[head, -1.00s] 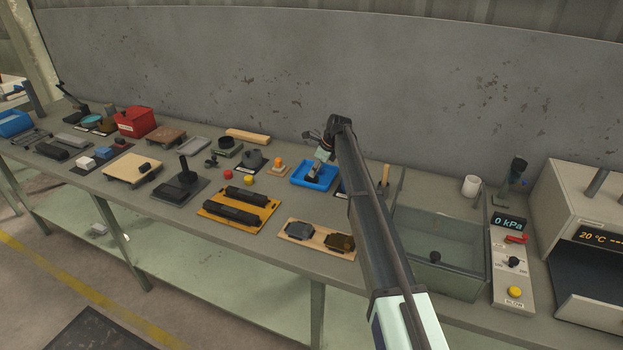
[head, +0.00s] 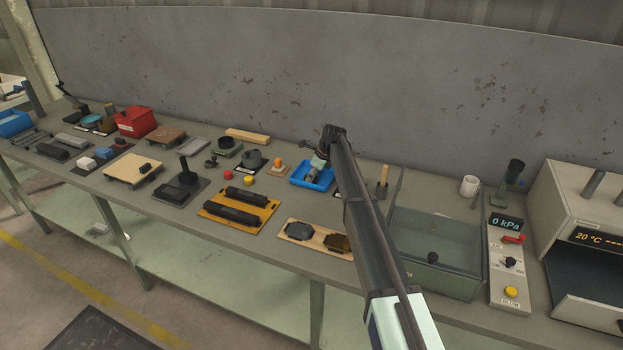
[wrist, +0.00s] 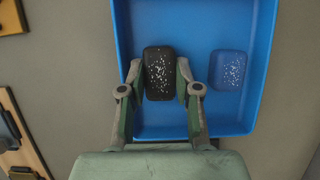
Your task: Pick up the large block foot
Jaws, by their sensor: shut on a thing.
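A dark, rounded rectangular block with white specks (wrist: 159,72), which looks like the large block foot, is in the blue tray area in the wrist view. My gripper (wrist: 160,82) is shut on it, one finger on each long side. Whether the block touches the tray floor cannot be told. The blue tray (wrist: 200,128) lies below the fingers. A smaller blue speckled block (wrist: 229,70) lies in the tray to the right, apart from my gripper. In the head view my gripper (head: 313,174) is low over the blue tray (head: 328,184), and the block is too small to make out.
A wooden board with dark parts (head: 318,237) and a yellow tray with black bars (head: 238,208) lie in front. A glass-sided tank (head: 435,255) stands at right. An upright wooden peg (head: 382,180) stands close to my arm.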

